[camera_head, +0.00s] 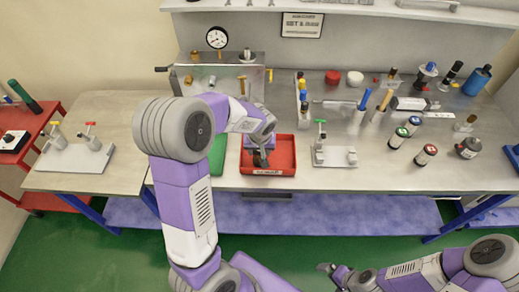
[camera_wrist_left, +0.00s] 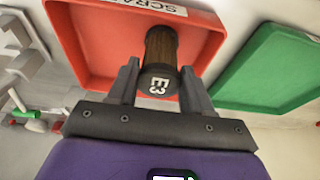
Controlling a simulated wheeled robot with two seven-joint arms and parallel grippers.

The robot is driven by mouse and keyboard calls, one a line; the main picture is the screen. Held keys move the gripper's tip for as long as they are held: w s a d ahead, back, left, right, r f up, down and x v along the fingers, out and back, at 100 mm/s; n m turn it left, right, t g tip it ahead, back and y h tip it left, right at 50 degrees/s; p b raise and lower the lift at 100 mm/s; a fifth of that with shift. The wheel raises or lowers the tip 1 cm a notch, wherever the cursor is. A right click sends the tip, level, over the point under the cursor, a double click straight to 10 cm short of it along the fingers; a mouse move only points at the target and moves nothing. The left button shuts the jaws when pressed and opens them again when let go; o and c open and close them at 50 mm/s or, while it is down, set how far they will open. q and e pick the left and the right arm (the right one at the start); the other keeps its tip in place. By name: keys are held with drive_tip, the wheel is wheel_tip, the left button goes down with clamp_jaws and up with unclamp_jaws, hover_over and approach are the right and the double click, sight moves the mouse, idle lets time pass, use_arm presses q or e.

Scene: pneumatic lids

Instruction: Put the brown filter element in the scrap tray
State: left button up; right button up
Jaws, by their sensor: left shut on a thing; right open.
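The brown filter element (camera_wrist_left: 160,48) has a dark end cap marked E3. It sits between the fingers of my left gripper (camera_wrist_left: 159,68), which is shut on it. In the left wrist view it appears in front of the red scrap tray (camera_wrist_left: 88,55); I cannot tell whether it touches the tray floor. In the head view the scrap tray (camera_head: 283,171) lies near the bench's front edge, with my left gripper (camera_head: 261,157) over it; the filter element is not clearly visible there. My right gripper (camera_head: 328,267) is open and empty, low in front of the bench.
A green tray (camera_head: 217,156) lies just left of the scrap tray, partly behind my left arm. A white fixture with a green-handled valve (camera_head: 335,155) stands to the right. Several labelled canisters (camera_head: 426,154) stand further right. Bench between fixture and canisters is clear.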

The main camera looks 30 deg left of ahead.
use_arm(q)
drive_tip(key=shift+f, duration=0.15)
drive_tip(key=o, duration=1.2)
drive_tip(key=shift+c, duration=0.2)
drive_tip(key=shift+r, duration=0.25)
drive_tip(key=p+v, duration=0.1)
drive_tip(key=v, duration=1.1)
drive_tip(key=shift+p, duration=0.35)
